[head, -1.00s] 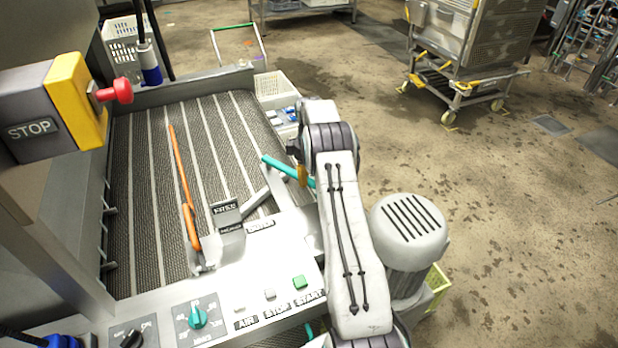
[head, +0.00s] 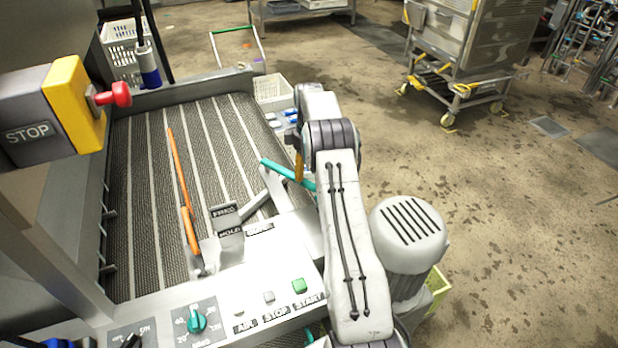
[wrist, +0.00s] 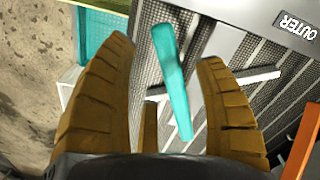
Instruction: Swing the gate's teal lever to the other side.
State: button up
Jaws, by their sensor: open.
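The teal lever (head: 275,167) slants over the right side of the ribbed conveyor bed in the head view, attached near a pale metal bar (head: 262,200). Its right part lies close to my arm. My gripper (wrist: 163,58) is open in the wrist view, with its brown fingers apart. The teal lever (wrist: 172,80) runs between the fingers, with a visible space on each side. In the head view, only a small brown part of my gripper (head: 299,166) shows beside the lever; my arm hides the rest.
A long orange lever (head: 183,190) stands left of the teal one. Small FREE (head: 223,211) and HOLD (head: 230,233) plates lie between them. An OUTER plate (wrist: 296,24) shows in the wrist view. A control panel with START button (head: 299,286) is in front.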

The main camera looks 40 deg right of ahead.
notch_tip(320, 180, up, 7)
jog(key=shift+r, duration=0.2)
dwell(0.3)
jog(key=shift+s, duration=0.15)
dwell(0.4)
